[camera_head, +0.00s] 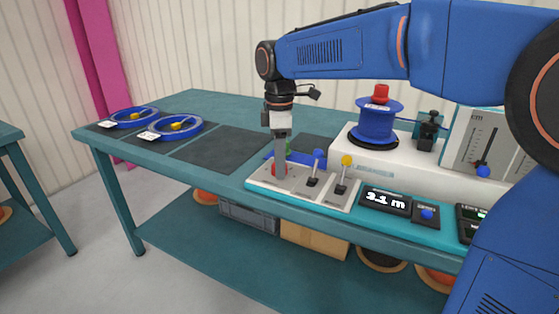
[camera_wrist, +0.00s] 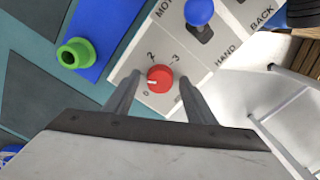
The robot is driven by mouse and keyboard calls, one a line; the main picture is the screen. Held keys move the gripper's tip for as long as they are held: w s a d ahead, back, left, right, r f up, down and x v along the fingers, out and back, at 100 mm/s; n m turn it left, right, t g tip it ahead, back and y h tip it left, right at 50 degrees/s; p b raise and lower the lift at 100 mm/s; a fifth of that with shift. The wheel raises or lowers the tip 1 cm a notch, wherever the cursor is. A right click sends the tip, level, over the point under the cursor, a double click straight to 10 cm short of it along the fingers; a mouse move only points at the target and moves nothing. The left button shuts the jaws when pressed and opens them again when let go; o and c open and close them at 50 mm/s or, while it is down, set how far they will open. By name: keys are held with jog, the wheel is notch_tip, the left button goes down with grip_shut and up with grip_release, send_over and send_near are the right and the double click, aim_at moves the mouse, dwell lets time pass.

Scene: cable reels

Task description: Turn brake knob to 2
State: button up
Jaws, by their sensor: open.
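The red brake knob (camera_wrist: 160,76) sits on a white panel (camera_head: 262,182). Its white pointer mark faces left in the wrist view, between the printed 0 and 2. A 3 is printed right of the 2. Any mark beside the left finger is hidden. My gripper (camera_wrist: 158,81) is open, with one finger on each side of the knob. I cannot tell whether the fingers touch it. In the head view my gripper (camera_head: 280,172) points down over the panel and partly covers the knob.
A blue-knobbed lever (camera_head: 317,155) and a yellow-knobbed lever (camera_head: 346,161) stand close to the right. A blue reel (camera_head: 376,122) stands behind. A display (camera_head: 385,200) reads 3.1 m.

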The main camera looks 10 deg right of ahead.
jog(key=shift+c, duration=0.3)
jog(key=c, duration=1)
jog(key=shift+m, duration=0.3)
jog(key=m, duration=0.5)
jog(key=shift+m, duration=0.3)
jog(key=m, duration=0.5)
jog(key=shift+m, duration=0.4)
jog(key=o, duration=1.1)
jog(key=shift+c, duration=0.2)
